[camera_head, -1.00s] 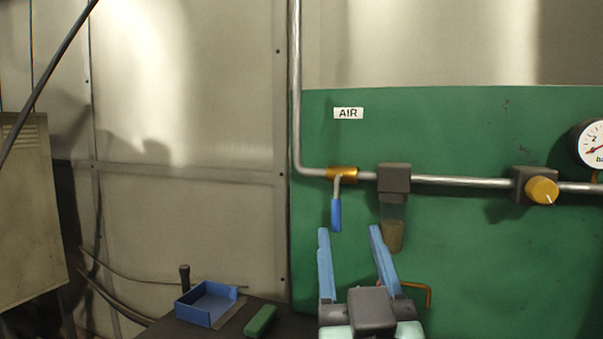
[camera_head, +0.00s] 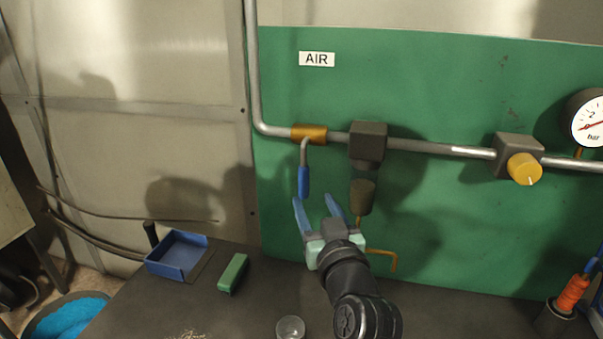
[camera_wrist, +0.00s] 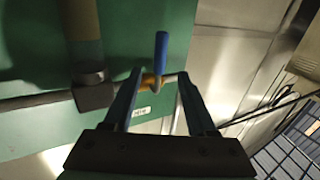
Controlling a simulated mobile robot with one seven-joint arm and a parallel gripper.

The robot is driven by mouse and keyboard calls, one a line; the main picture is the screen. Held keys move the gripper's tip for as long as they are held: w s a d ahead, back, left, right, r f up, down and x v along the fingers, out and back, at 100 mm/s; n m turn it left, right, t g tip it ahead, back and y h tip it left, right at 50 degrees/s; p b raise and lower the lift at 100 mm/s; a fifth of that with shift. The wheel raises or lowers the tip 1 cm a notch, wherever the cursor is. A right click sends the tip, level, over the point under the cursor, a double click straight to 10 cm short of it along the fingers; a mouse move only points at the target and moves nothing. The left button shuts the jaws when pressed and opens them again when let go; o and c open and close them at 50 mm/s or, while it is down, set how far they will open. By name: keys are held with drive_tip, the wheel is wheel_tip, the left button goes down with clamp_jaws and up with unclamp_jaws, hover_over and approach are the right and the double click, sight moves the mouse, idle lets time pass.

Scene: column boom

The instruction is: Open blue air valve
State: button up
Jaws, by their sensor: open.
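The blue valve handle (camera_head: 304,182) hangs straight down from the brass valve body (camera_head: 309,134), across the horizontal pipe and under the AIR label (camera_head: 316,59). My gripper (camera_head: 313,201) is open and empty, with its fingertips around the height of the handle's lower end. In the head view the handle's end lies close to the left finger. In the wrist view the blue handle (camera_wrist: 161,52) appears between the two fingers of my gripper (camera_wrist: 160,75), nearer the left one. I see no clear contact.
A dark filter block (camera_head: 368,143) with a cup below it sits right of the valve. A yellow knob (camera_head: 524,168) and a gauge (camera_head: 588,118) are farther right.

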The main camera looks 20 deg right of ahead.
sight(305, 183)
drive_tip(key=w, duration=0.3)
drive_tip(key=w+p, duration=0.1)
drive_tip(key=w, duration=0.2)
drive_tip(key=w+d, duration=0.1)
drive_tip(key=w, duration=0.2)
drive_tip(key=shift+w, duration=0.2)
clamp_jaws()
drive_tip(key=shift+d, duration=0.1)
idle(1.1)
